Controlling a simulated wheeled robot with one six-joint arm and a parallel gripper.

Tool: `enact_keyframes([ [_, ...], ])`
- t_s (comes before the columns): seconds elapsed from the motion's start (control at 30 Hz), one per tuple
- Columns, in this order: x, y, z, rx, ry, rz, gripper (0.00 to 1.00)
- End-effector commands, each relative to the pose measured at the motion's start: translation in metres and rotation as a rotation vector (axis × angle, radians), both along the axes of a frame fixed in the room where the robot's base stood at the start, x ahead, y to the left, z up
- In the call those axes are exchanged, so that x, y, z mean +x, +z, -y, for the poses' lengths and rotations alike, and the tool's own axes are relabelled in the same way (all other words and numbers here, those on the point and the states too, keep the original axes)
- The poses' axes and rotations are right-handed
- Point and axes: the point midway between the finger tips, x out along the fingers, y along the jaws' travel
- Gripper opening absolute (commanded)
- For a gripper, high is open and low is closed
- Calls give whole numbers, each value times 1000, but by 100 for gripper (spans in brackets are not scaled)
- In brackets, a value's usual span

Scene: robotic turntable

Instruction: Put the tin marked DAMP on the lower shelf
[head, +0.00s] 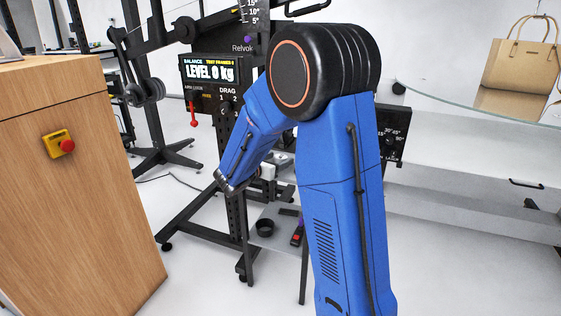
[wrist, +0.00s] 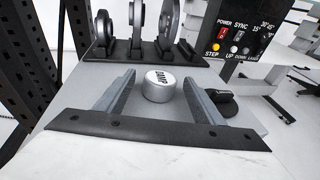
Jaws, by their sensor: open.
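The tin marked DAMP (wrist: 161,88) is a short silver cylinder with a white top and black lettering. It stands upright on a grey surface (wrist: 255,112) in the wrist view. My gripper (wrist: 159,77) is open, with one grey finger on each side of the tin and a visible gap to both. The tin is not clearly seen in the head view, where my blue arm covers much of the stand. A low grey shelf (head: 262,243) shows near the foot of the stand, partly hidden by my arm; I cannot tell for certain that it is the lower shelf.
A black rack with several upright discs (wrist: 137,22) stands behind the tin. A black knob-like part (wrist: 222,101) lies close to the right finger. A control box (wrist: 243,38) is at upper right. A dark round object (head: 265,228) sits on the low shelf. A wooden cabinet (head: 90,200) stands left.

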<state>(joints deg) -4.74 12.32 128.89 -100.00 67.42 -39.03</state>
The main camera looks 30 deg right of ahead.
Motion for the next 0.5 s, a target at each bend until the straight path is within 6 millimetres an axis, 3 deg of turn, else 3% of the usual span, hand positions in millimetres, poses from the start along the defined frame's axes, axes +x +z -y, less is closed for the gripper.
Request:
enact_keyframes([
  [0.2,1,0,0,0,1,0,60],
  [0.37,1,0,0,0,1,0,21],
  [0.5,1,0,0,0,1,0,18],
])
